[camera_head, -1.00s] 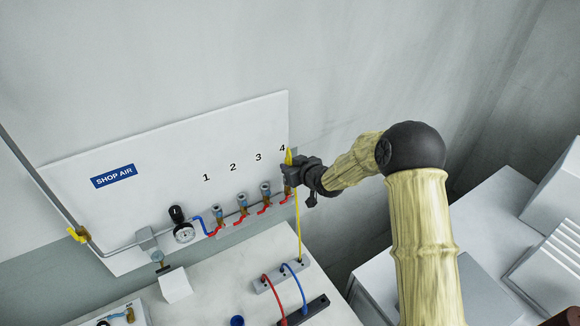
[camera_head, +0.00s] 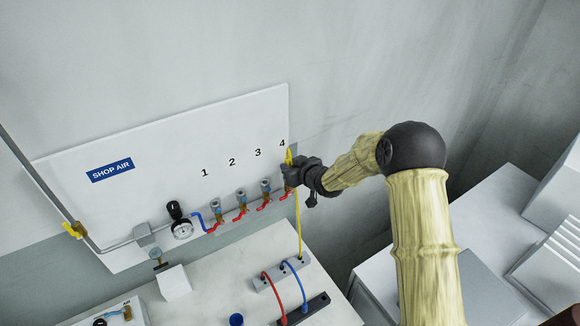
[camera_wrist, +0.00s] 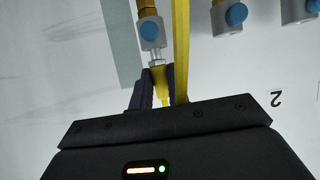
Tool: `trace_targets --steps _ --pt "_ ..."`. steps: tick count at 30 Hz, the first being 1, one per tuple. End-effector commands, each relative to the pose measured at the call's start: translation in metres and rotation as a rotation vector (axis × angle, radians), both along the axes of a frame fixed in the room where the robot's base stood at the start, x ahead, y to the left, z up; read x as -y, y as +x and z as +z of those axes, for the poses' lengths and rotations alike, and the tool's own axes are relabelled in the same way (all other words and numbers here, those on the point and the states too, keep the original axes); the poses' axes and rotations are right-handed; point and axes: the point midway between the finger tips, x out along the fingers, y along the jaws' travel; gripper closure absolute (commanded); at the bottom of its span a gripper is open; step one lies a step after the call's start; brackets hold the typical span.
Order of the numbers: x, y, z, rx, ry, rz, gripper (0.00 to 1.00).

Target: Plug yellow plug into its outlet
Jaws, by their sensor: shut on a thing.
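The yellow plug (camera_wrist: 161,88) is between the fingers of my gripper (camera_wrist: 160,92) in the wrist view. Its metal tip points at the blue-and-grey outlet (camera_wrist: 152,32) directly above it in that picture. The tip meets or nearly meets the outlet's end; I cannot tell how deep it sits. A yellow hose (camera_wrist: 181,45) runs alongside the plug. In the head view my gripper (camera_head: 291,170) is at the wall panel under the number 4, and it hides most of that outlet. The yellow hose (camera_head: 299,225) hangs from there to a grey strip on the bench.
Outlets 1 (camera_head: 217,206), 2 (camera_head: 241,197) and 3 (camera_head: 266,186), with red levers, stand in a row to the left. A grey strip (camera_head: 281,273) with red and blue hoses lies on the bench. A gauge (camera_head: 182,228) is further left.

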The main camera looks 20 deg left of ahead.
Motion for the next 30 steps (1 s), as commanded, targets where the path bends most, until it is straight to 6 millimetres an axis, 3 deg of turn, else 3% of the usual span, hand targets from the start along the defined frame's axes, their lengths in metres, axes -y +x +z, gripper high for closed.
trace_targets --steps 13,14,17,30 --pt "0.0 0.0 -0.0121 0.0 0.0 0.0 1.0" --pt "-0.0001 0.0001 -0.011 0.0 0.0 0.0 0.79" --pt "0.0 0.0001 -0.0105 0.0 0.0 0.0 0.59" --pt "0.0045 -0.0027 -0.0081 0.001 0.001 -0.001 0.58"
